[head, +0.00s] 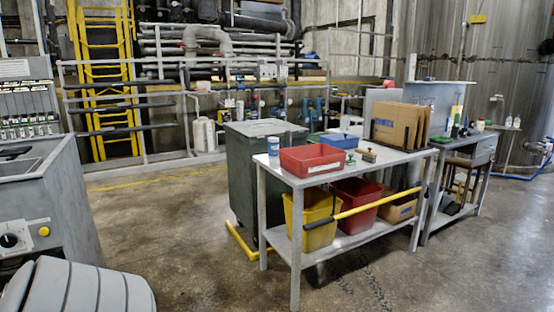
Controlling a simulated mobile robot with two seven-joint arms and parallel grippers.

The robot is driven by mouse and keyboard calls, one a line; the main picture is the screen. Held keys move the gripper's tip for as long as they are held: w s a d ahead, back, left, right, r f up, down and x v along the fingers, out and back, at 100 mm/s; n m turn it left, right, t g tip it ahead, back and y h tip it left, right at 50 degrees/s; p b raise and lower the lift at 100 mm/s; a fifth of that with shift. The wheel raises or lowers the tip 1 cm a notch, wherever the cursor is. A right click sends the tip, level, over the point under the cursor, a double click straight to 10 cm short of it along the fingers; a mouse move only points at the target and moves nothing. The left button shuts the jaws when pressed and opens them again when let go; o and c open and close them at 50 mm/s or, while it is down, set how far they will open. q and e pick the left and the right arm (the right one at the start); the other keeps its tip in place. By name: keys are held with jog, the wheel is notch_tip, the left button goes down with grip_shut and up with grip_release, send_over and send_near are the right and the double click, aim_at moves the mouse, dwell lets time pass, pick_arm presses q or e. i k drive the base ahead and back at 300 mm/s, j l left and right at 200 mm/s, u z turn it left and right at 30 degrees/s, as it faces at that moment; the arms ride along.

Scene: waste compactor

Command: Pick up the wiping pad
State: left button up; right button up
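A small brown block with a raised knob (368,156) lies on the white workbench (395,157), right of the red tray; it may be the wiping pad, but it is too small to be sure. A small greenish item (350,158) stands just left of it. Neither of my grippers is in view.
The bench top also holds a red tray (312,160), a blue tray (339,140), a can (273,147) and a cardboard box (398,123). Yellow (312,222) and red bins (357,207) sit below. A grey wheeled bin (243,170) stands behind. The floor in front is clear.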

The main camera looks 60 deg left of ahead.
aim_at(351, 162)
jog(key=u, duration=1.4)
jog(key=z, duration=1.9)
jog(key=u, duration=1.9)
